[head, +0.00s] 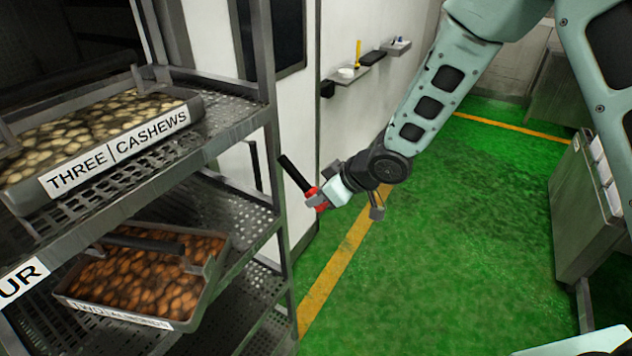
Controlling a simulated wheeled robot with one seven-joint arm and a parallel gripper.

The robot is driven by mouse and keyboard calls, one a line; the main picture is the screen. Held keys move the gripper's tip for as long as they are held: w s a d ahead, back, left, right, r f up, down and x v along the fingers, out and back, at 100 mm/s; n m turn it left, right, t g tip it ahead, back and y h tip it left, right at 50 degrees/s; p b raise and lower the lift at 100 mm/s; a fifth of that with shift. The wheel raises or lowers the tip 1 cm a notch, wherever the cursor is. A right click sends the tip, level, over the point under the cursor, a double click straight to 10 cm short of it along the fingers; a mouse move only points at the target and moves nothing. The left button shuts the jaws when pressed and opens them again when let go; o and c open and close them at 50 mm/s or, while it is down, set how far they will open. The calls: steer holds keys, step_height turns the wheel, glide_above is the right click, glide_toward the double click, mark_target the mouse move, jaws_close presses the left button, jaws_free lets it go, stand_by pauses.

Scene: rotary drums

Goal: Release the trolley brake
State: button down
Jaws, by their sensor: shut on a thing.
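A tall grey metal rack (268,100), which looks like the trolley, stands at the left with perforated shelves. A lever with a black rod (294,174) and a red part (316,200) is just right of the rack's right post, tilted up to the left. My gripper (322,198) is at the lever's red end, shut on it. The fingers hide part of the red end. I cannot tell where the lever joins the trolley.
Trays of cashews (187,108) and brown nuts (225,262) sit on the shelves. A white wall with a small ledge (350,76) stands behind. A steel cabinet (572,205) is at the right. Green floor (450,240) between is clear, with a yellow line (340,268).

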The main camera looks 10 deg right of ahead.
steer(key=shift+d+r+h+p, duration=0.1)
steer(key=shift+r+h+p, duration=0.2)
steer(key=shift+p, duration=0.35)
steer(key=c, duration=1.1)
jaws_free()
steer(key=p+v, duration=0.4)
steer(key=v, duration=1.3)
steer(key=shift+w+d+r, duration=0.1)
steer(key=shift+r, duration=0.25)
